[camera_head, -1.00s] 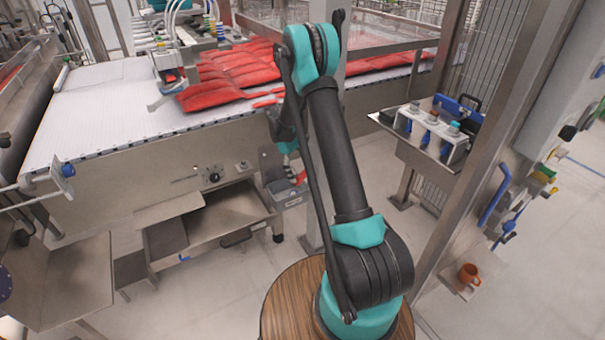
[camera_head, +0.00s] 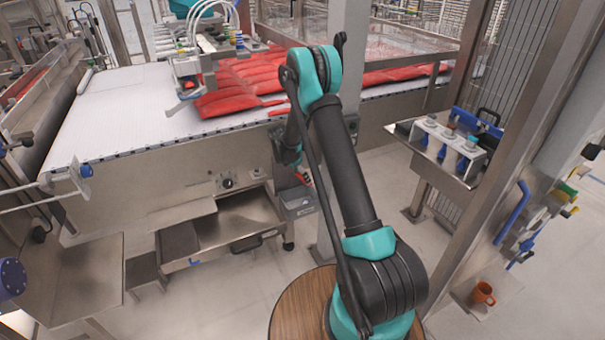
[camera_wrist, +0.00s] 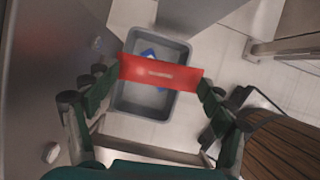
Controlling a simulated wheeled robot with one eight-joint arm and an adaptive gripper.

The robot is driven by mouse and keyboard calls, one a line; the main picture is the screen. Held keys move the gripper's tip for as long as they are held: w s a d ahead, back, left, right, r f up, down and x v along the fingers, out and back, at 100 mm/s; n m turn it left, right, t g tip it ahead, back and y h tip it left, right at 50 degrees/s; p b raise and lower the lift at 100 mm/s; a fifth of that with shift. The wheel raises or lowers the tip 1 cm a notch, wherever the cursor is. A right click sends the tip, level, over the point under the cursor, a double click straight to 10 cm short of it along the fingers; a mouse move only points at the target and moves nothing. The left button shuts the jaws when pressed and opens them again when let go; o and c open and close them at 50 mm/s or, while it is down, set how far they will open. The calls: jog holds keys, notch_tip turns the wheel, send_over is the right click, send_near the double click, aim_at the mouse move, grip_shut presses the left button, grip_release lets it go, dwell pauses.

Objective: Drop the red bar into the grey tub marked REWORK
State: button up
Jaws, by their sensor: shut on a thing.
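My gripper (camera_wrist: 160,82) is shut on the red bar (camera_wrist: 158,72), with one finger at each end of it. A blue item (camera_wrist: 150,54) shows inside the tub. In the head view the tub (camera_head: 300,206) is beside the conveyor's front side, and a bit of the red bar (camera_head: 303,178) shows just above it. I cannot read any marking on the tub.
A conveyor (camera_head: 130,108) with red packs (camera_head: 238,92) stands behind. An open steel drawer (camera_head: 250,220) is left of the tub. A steel post (camera_head: 345,200) stands close on the right. A shelf with a white rack (camera_head: 450,145) is farther right.

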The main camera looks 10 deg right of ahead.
jog(key=shift+f, duration=2.05)
jog(key=o, duration=1)
jog(key=v, duration=1.2)
